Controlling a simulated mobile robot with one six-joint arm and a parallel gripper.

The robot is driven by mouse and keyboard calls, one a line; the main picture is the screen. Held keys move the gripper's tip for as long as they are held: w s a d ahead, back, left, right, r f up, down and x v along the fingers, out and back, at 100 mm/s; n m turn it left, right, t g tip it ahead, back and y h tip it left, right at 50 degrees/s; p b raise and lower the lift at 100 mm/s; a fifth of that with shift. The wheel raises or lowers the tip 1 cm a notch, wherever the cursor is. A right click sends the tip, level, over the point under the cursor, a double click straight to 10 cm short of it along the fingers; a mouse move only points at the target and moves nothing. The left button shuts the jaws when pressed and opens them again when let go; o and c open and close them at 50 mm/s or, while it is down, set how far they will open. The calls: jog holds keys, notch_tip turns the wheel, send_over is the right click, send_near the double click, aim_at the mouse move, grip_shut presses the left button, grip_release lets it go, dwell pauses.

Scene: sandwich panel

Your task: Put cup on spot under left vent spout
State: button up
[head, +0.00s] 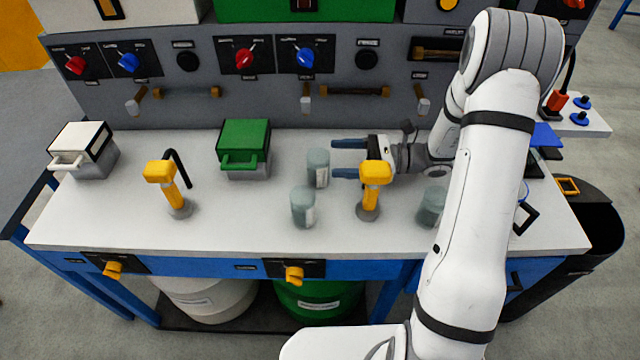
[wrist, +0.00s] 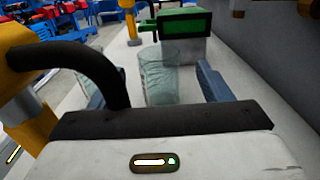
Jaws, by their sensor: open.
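A translucent grey-green cup (head: 318,167) stands upright on the white worktop. In the wrist view this cup (wrist: 157,75) appears between the fingertips. My gripper (head: 334,159) points left, low over the worktop, with its blue fingers apart and the cup just off their tips. Another cup (head: 303,207) stands nearer the front edge, and a third cup (head: 432,206) stands to the right, partly behind my arm. The left yellow-headed post (head: 161,172) has a black curved spout (head: 180,165) bending down on its right. I cannot make out a marked spot under it.
A second yellow-headed post (head: 374,180) stands in front of my gripper; its black tube crosses the left of the wrist view. A green-lidded box (head: 244,140) is left of the cup. A white-lidded box (head: 85,148) is far left. The worktop between the left post and cups is clear.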

aim_at(308, 158)
jog(key=a, duration=0.7)
jog(key=shift+a+f, duration=0.1)
jog(key=shift+a, duration=0.3)
jog(key=shift+c, duration=0.4)
jog(key=c, duration=1.3)
jog(key=shift+c, duration=0.2)
